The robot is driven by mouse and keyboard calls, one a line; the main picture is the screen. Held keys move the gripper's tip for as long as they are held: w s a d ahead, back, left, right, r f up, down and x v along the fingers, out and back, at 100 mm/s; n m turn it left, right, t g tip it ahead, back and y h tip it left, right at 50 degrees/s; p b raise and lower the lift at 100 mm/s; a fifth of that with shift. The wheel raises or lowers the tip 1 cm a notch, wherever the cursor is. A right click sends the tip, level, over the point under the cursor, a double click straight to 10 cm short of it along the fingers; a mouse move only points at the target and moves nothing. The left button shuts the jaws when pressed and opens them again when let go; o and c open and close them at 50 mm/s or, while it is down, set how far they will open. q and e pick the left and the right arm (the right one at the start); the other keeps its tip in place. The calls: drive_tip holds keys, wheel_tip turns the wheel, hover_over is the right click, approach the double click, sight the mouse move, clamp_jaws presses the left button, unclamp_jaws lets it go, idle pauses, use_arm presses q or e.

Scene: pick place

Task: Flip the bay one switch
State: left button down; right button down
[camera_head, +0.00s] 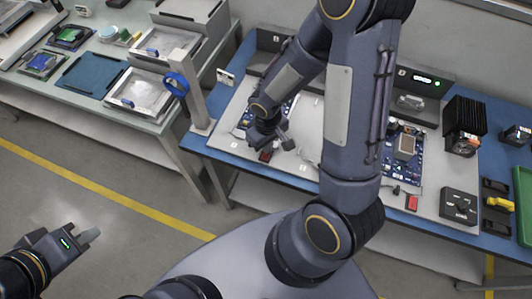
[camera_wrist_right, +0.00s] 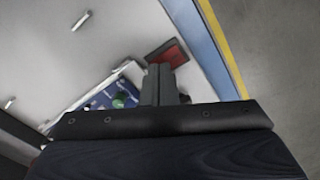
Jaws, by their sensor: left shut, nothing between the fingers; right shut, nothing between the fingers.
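A red switch (camera_head: 265,155) is at the front edge of the left bay on the blue workbench. It also shows in the right wrist view (camera_wrist_right: 170,50), just beyond my fingertips. I cannot read its label, so I cannot tell for sure that it is bay one's. My right gripper (camera_head: 287,143) is shut and empty, close above and beside this switch; contact cannot be told. A second red switch (camera_head: 412,202) is at the right bay. My left gripper (camera_head: 90,236) is shut and empty over the floor, far from the bench.
My right arm hides the middle of the bench. A black knob box (camera_head: 460,204), a black heatsink unit (camera_head: 463,125) and a green tray (camera_head: 522,205) are at right. A side table with trays (camera_head: 150,95) is at left.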

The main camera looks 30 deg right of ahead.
drive_tip(key=shift+f, duration=0.25)
drive_tip(key=shift+r, duration=0.1)
drive_tip(key=shift+r+p, duration=2.45)
drive_tip(key=shift+r, duration=1.05)
drive_tip(key=s+r+m+t+y, duration=0.2)
drive_tip(key=s+r, duration=0.4)
drive_tip(key=r, duration=0.4)
drive_tip(key=s+a+r+m+t+y, duration=0.1)
drive_tip(key=s+r+t, duration=0.2)
drive_tip(key=r, duration=0.7)
drive_tip(key=s, duration=0.2)
drive_tip(key=shift+s+m+t+y, duration=0.3)
drive_tip(key=shift+s+m+y, duration=0.1)
